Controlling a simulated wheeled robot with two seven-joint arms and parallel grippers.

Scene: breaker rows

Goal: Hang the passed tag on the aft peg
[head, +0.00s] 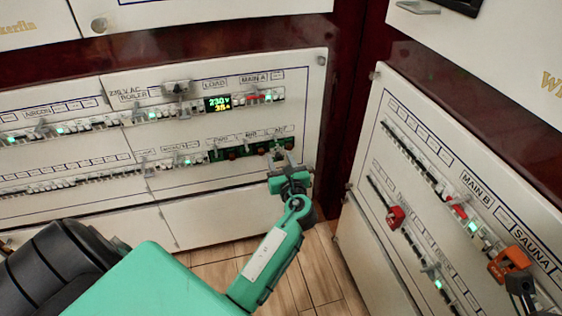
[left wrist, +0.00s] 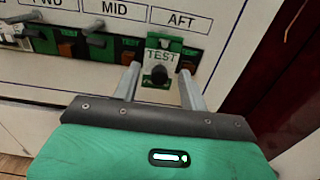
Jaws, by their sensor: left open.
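My left gripper (head: 288,168) is at the right end of the lower row on the back panel, under the AFT label. In the left wrist view the left gripper (left wrist: 160,84) is open, its two fingers on either side of a dark round knob or peg end (left wrist: 160,76). Behind this is a pale plate reading TEST (left wrist: 162,57) with a green piece (left wrist: 172,41) above it. I cannot tell whether the green piece is the passed tag or part of the module. The AFT label (left wrist: 182,20) is just above.
Grey levers or pegs (left wrist: 96,42) stick out left of AFT, under the MID label (left wrist: 116,9). The right panel (head: 440,120) carries a red lockout (head: 396,216) and an orange one (head: 508,263). A dark red post (head: 345,90) stands between the panels. Wooden floor (head: 310,275) is below.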

